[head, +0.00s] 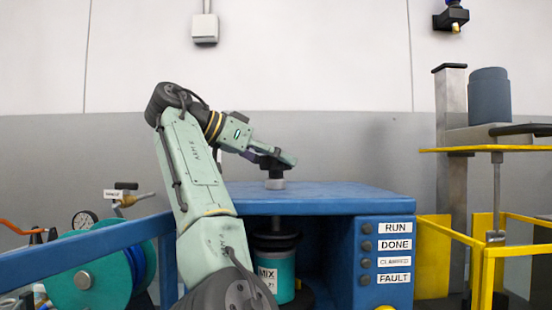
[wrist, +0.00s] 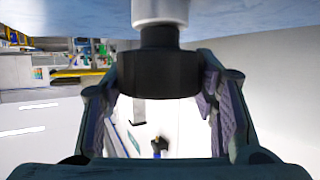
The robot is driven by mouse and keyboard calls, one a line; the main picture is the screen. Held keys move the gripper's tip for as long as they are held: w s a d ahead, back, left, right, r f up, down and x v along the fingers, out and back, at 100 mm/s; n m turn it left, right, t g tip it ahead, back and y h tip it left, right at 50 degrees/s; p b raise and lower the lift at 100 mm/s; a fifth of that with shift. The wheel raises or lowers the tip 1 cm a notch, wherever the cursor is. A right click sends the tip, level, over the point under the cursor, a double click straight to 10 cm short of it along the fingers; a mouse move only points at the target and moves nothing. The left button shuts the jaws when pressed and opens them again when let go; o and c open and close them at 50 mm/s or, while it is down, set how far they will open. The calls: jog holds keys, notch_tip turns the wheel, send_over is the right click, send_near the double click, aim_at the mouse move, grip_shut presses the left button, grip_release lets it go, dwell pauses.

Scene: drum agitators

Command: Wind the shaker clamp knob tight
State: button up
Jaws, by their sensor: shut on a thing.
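The black clamp knob (wrist: 158,74) sits between the two fingers of my gripper (wrist: 157,88) in the wrist view, with the fingers against its sides. A pale collar (wrist: 160,10) joins the knob to the blue top. In the head view my gripper (head: 278,161) is over the shaker's blue top (head: 320,196), shut on the knob (head: 275,174), which is partly hidden by the fingers. The grey collar (head: 275,184) shows below it. A teal can labelled MIX (head: 279,275) stands inside the shaker under a dark disc (head: 275,240), partly behind my arm.
The shaker's front panel has RUN, DONE, CLAMPED and FAULT labels beside round dark lamps (head: 366,245). A yellow guard rail (head: 487,262) and a grey post (head: 452,110) stand at right. A teal reel (head: 95,275) is at left. The blue top around the knob is clear.

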jog(key=o, duration=1.2)
jog(key=shift+c, duration=0.2)
jog(key=shift+f, duration=0.1)
